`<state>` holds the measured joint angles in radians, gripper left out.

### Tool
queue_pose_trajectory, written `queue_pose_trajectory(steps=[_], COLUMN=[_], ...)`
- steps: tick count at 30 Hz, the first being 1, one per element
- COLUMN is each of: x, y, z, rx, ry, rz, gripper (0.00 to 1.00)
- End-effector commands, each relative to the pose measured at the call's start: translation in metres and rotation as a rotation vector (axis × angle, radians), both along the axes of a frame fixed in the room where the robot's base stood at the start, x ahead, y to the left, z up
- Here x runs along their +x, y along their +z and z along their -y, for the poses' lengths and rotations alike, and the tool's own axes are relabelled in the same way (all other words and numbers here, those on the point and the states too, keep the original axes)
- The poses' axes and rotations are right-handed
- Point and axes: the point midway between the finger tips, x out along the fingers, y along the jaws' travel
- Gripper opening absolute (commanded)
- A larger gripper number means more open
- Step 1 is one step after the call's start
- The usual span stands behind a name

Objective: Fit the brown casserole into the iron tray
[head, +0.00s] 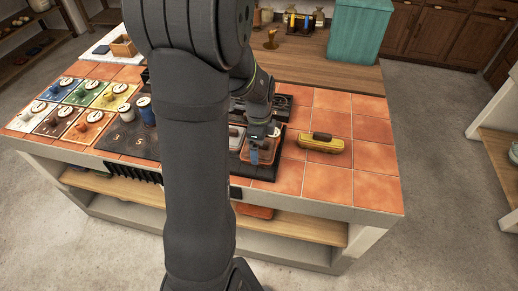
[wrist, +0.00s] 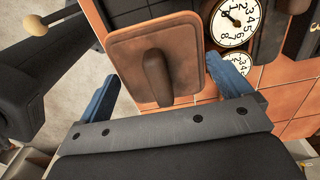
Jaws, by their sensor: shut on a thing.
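The brown casserole (wrist: 120,55), a rounded rectangular dish with a dark bar handle on top, fills the upper middle of the wrist view. In the head view the casserole (head: 267,157) is small and partly hidden by my gripper (head: 262,141). The two blue fingers of my gripper (wrist: 165,88) stand at opposite sides of the casserole, shut on it. The dark iron tray (head: 264,173) lies under and around the casserole at the counter's front. I cannot tell whether the casserole rests in the tray or hangs just above it.
A yellow casserole (head: 320,143) stands on the tiles right of the tray.

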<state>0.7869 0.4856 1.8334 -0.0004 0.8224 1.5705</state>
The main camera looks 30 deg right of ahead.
Motion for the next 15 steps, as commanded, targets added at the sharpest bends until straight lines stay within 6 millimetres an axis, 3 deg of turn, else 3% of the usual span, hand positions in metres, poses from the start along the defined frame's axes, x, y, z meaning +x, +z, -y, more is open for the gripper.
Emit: queue_pose_trajectory(steps=[6,15], x=[-0.001,0.000], y=[-0.030,-0.031], z=[0.000,0.000], rx=[0.001,0.000], ry=[0.000,0.000], rz=[-0.001,0.000], gripper=[0.58,0.58])
